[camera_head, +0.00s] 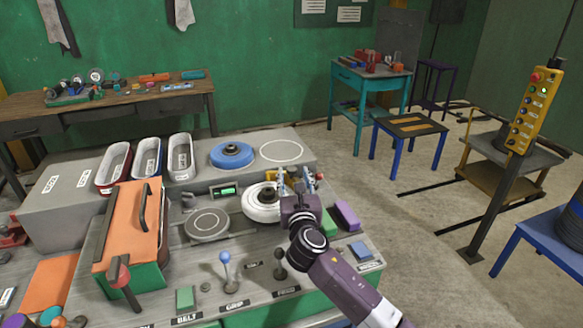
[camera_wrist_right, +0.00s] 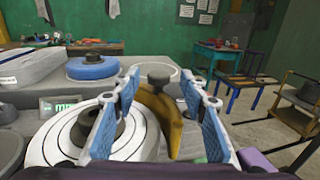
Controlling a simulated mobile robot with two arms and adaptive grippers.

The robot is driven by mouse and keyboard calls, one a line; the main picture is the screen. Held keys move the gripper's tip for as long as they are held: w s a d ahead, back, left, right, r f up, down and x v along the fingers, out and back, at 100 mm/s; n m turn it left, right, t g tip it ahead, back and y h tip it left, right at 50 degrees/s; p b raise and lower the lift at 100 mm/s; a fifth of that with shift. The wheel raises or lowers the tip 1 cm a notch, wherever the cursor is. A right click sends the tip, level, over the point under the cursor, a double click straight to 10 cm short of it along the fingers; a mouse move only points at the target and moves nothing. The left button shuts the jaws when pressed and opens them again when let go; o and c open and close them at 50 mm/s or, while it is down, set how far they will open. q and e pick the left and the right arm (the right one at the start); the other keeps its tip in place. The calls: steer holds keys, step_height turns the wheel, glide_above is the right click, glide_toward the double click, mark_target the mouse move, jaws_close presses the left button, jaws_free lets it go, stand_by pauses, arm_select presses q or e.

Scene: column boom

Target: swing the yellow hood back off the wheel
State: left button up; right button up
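The white wheel (camera_head: 262,205) with a dark hub lies on the grey bench top; it also shows at the left in the right wrist view (camera_wrist_right: 78,135). The yellow hood (camera_wrist_right: 166,118) stands at the wheel's right side in the wrist view, with a dark knob (camera_wrist_right: 158,75) on top. In the head view only a little of the hood (camera_head: 272,175) shows behind my gripper. My right gripper (camera_head: 295,176) is open, its blue-padded fingers either side of the knob and hood in the wrist view (camera_wrist_right: 164,90). Contact cannot be told. My left gripper is not in view.
A blue wheel (camera_head: 231,155) and a white ring mark (camera_head: 281,151) are behind. A grey disc (camera_head: 207,225) is left, beside an orange-lidded box (camera_head: 130,225). A purple block (camera_head: 347,214) lies right of my gripper. Levers with blue and dark knobs stand in front.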

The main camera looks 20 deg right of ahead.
mark_target(292, 172)
steer(key=w, duration=0.2)
steer(key=shift+w+d+f, duration=0.1)
steer(key=shift+w+d, duration=0.05)
steer(key=shift+w, duration=0.55)
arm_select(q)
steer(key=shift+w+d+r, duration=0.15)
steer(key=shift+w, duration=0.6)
arm_select(e)
steer(key=shift+w+d, duration=0.15)
steer(key=shift+w, duration=0.1)
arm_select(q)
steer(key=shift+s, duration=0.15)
arm_select(e)
jaws_close()
